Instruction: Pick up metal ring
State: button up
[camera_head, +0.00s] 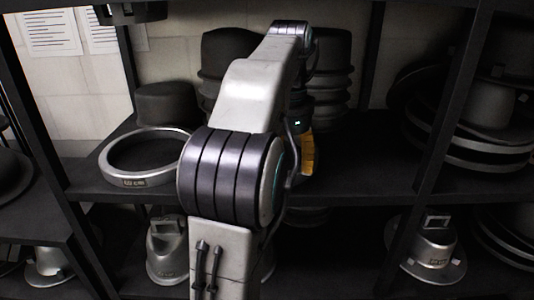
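A metal ring (160,179), wide and silver-grey with a small label on its front band, lies flat on the middle shelf at the left, near the front edge. Its right side comes close to my arm in the picture and is partly covered by it. My arm reaches up through the middle of the view. Its far end bends down behind the large joint, where a dark part with a green light and a yellow-orange piece show. My gripper's fingers are hidden there, so its opening cannot be seen. The ring appears to lie free on the shelf.
A dark hat form (168,103) stands just behind the ring. Stacked dark forms (330,75) stand further back. Dark posts (452,110) divide the shelves. Metal hat moulds (433,250) stand on the lower shelf (335,262). The middle shelf (365,150) has bare room right of my arm.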

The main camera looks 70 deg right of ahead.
jog(key=shift+w+d+f, duration=0.1)
jog(key=shift+f, duration=1)
jog(key=shift+d+f, duration=0.1)
jog(key=shift+f, duration=0.95)
grip_shut()
